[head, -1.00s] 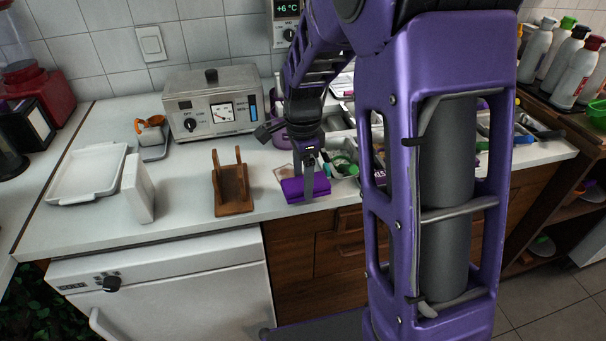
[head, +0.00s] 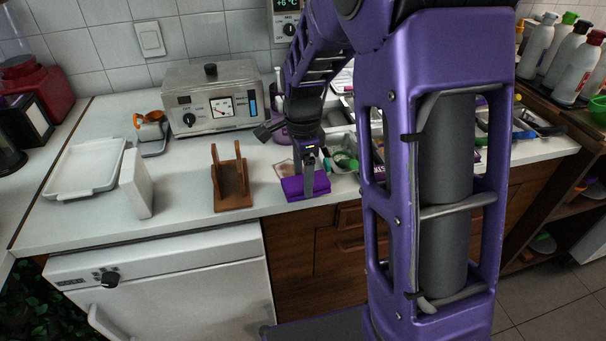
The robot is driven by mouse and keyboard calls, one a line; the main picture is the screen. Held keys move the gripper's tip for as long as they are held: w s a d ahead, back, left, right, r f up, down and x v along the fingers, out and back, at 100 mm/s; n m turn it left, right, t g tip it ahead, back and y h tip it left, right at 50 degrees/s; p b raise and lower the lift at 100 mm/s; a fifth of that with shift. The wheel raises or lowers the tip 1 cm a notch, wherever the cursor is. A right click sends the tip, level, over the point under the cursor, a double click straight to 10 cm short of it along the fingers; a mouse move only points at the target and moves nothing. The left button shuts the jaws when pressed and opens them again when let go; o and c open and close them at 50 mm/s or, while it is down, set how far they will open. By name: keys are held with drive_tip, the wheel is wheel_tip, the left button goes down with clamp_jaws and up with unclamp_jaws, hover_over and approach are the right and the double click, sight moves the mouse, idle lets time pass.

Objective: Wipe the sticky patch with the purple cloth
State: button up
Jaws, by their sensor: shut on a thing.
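The purple cloth (head: 294,188) is at the front edge of the white counter, right of the wooden stand. My gripper (head: 308,187) points down and is shut on the cloth. The cloth is at or very close to the counter surface; I cannot tell how firmly it touches. A light brownish patch (head: 284,168) shows on the counter just behind the cloth, partly hidden by the cloth and my gripper.
A wooden stand (head: 230,184) stands left of the cloth. A metal appliance with a dial (head: 212,104) is behind. A white upright block (head: 136,183) and a white tray (head: 84,170) are at left. Containers with a green item (head: 345,160) crowd the right.

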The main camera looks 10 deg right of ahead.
drive_tip(key=shift+f+b, duration=0.45)
drive_tip(key=shift+f, duration=0.35)
drive_tip(key=shift+w+r+p, duration=0.2)
drive_tip(key=shift+w+p, duration=0.45)
drive_tip(key=shift+w, duration=0.6)
drive_tip(key=shift+w+f+p, duration=0.2)
drive_tip(key=shift+w+p, duration=0.55)
drive_tip(key=shift+w, duration=1.4)
drive_tip(key=shift+w+r+p, duration=0.1)
drive_tip(key=shift+w+p, duration=0.9)
drive_tip(key=shift+w, duration=1.05)
drive_tip(key=shift+w+p, duration=0.5)
drive_tip(key=shift+w, duration=0.9)
